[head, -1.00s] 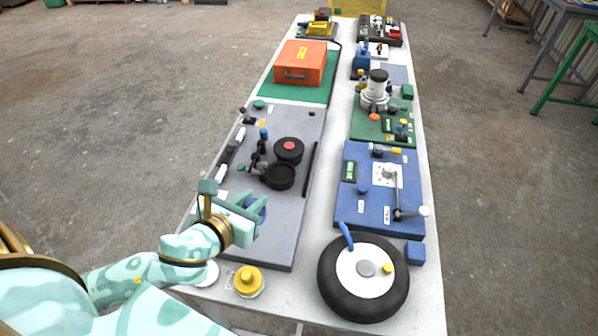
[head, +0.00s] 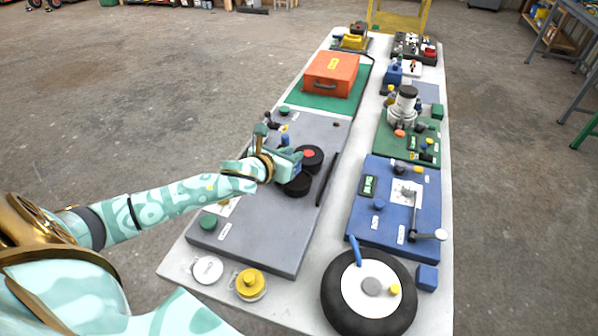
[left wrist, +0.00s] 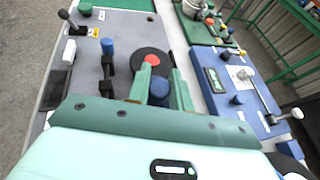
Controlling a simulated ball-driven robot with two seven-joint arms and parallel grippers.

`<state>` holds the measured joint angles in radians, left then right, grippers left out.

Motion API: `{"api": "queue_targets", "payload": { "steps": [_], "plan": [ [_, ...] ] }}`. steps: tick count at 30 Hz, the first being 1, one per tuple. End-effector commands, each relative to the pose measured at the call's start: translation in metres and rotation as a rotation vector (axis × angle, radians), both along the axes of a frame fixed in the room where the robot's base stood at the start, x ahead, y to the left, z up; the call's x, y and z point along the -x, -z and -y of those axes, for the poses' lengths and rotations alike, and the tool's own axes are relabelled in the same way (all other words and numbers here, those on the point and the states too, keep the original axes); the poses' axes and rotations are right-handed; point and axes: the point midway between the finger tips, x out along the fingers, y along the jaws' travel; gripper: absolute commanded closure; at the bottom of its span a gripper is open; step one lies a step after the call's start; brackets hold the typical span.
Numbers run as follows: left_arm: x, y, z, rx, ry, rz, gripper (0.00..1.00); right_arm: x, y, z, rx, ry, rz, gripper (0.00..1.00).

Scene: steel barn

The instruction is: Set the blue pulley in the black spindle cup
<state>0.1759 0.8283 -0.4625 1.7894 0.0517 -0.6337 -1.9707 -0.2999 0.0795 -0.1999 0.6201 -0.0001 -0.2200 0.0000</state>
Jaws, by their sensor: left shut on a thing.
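The blue pulley (left wrist: 159,89) is between the two green fingers of my left gripper (left wrist: 160,82) in the left wrist view. The gripper is shut on the pulley, which shows there only as a small blue patch. The gripper partly covers the cup, and I cannot tell whether the pulley touches it. My right gripper is in neither view.
A black disc with a red centre (head: 312,157) stands just beyond the cup. A black bar (head: 328,179) lies to the right. A blue panel with a crank (head: 395,230) and a wheel (head: 368,293) are further right.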

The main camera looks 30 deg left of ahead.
Motion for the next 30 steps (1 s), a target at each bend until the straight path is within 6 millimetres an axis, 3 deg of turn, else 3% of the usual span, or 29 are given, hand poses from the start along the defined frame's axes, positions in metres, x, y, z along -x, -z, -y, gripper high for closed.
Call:
{"api": "queue_targets", "payload": {
  "steps": [8,15,27,28,30],
  "plan": [
    [-0.015,0.019,0.008,-0.001,0.000,0.003,1.00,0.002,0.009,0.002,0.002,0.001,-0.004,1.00],
    [-0.021,0.056,0.012,0.001,0.000,-0.001,1.00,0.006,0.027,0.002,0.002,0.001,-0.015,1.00],
    [-0.021,0.060,0.011,-0.002,0.000,0.002,1.00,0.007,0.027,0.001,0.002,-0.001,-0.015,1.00],
    [-0.021,0.060,0.011,-0.003,0.000,0.002,0.73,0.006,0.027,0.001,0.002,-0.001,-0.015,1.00],
    [-0.021,0.060,0.011,-0.002,0.000,0.002,0.69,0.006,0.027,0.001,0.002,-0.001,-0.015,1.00]
  ]
}}
